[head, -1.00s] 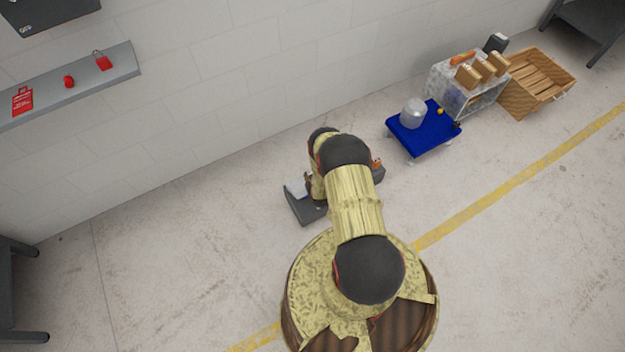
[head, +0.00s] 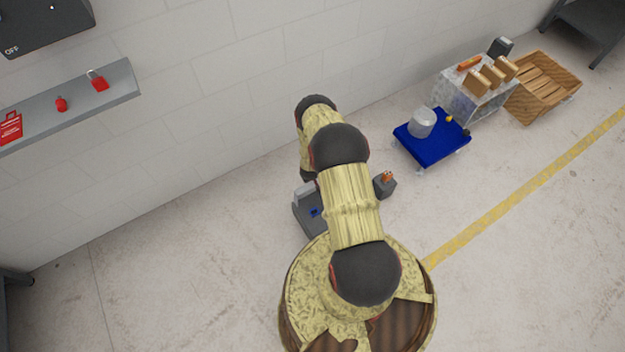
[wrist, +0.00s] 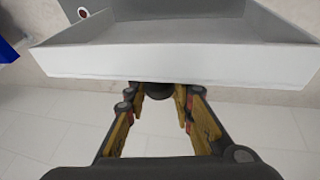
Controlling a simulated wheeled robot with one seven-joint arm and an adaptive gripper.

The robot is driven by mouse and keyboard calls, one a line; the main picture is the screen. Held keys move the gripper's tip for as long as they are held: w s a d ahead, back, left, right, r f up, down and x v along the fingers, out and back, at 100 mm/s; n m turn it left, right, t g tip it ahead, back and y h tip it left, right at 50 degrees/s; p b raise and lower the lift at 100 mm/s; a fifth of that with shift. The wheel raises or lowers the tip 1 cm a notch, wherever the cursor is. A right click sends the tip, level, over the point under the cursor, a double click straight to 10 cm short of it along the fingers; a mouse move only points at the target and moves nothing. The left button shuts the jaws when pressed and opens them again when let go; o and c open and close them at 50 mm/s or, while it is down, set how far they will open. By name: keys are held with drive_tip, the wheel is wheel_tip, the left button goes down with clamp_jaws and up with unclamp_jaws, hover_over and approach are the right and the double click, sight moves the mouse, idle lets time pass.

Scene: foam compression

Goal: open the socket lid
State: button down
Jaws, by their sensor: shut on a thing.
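The socket lid (wrist: 180,60) is a pale grey shallow tray shape across the top of the wrist view, its near edge over my fingertips. My gripper (wrist: 160,90) is shut on the lid at this edge; a small dark round part shows between the fingertips. In the head view the lid (head: 304,191) stands raised at the back of the dark grey socket box (head: 308,222). A blue socket (head: 314,211) shows in the box. My arm hides my gripper and part of the box there.
A small grey box with an orange top (head: 385,186) stands right of my arm. Further right are a blue cart (head: 432,150) and a wooden crate (head: 543,88). A wall shelf (head: 80,105) holds red items at left. The floor between is clear.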

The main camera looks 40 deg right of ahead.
drive_tip(key=shift+w+d+f+b, duration=0.15)
drive_tip(key=shift+w+b, duration=0.35)
drive_tip(key=shift+w, duration=0.55)
drive_tip(key=c, duration=1.9)
unclamp_jaws()
drive_tip(key=shift+w, duration=0.1)
drive_tip(key=o, duration=0.4)
drive_tip(key=shift+c, duration=0.2)
drive_tip(key=shift+o, duration=0.2)
drive_tip(key=shift+s, duration=0.2)
drive_tip(key=v, duration=1.2)
